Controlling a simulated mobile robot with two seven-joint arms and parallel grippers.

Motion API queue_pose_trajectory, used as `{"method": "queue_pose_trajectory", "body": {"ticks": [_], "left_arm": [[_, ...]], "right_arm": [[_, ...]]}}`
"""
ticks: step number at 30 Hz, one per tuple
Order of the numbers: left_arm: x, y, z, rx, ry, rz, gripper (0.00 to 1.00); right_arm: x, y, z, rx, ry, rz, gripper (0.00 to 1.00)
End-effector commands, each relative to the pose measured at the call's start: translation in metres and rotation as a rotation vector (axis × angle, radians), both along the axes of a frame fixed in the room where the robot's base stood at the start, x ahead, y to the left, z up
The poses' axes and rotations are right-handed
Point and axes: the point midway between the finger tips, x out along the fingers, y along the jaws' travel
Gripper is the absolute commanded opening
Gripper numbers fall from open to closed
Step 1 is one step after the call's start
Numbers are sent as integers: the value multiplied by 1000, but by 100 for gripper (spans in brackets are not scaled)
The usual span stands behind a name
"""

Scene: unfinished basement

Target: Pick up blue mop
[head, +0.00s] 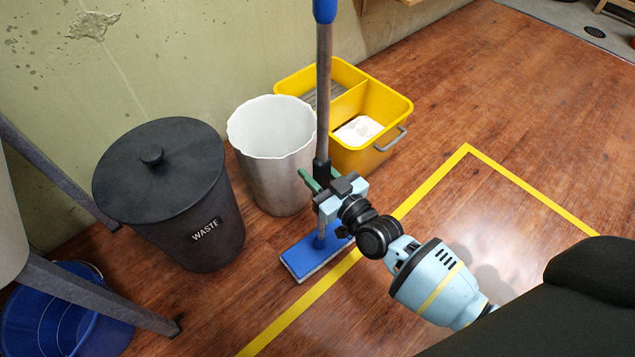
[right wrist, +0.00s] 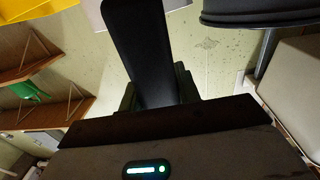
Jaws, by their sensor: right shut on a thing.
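The blue mop (head: 323,95) stands upright in the head view, with a grey pole, a blue grip at the top and a flat blue head (head: 305,255) low at the floor. My right gripper (head: 322,188) is shut on the lower part of the pole, just above the mop head. In the right wrist view the dark lower part of the mop pole (right wrist: 140,55) runs up between the fingers. The gripper hides part of the pole and of the mop head. I cannot tell whether the head touches the floor. My left gripper is not in view.
A black waste bin (head: 165,190) and a white bin (head: 270,150) stand left of the mop. A yellow bucket (head: 375,110) is close behind it. A blue bucket (head: 60,310) is at lower left. Yellow tape (head: 430,185) marks the wooden floor, which is clear at right.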

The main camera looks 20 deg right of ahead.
Motion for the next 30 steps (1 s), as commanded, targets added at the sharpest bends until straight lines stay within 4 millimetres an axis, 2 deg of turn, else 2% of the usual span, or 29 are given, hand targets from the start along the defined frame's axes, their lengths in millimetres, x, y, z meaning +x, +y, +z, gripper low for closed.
{"method": "queue_pose_trajectory", "body": {"ticks": [1, 3, 12, 18, 26, 27, 30], "left_arm": [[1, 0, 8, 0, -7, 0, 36], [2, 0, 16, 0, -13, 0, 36], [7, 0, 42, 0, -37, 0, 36], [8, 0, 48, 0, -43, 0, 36], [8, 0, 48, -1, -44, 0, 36], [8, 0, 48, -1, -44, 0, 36], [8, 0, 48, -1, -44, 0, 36]], "right_arm": [[1, 0, 17, 3, -10, -1, 5], [0, 0, 30, 3, -11, -1, 5], [1, 0, 75, 2, -9, -1, 5], [1, 1, 86, 2, -7, 0, 5], [1, 1, 85, 2, -6, 0, 5], [1, 1, 85, 2, -6, 0, 29], [1, 1, 85, 2, -6, 0, 16]]}}
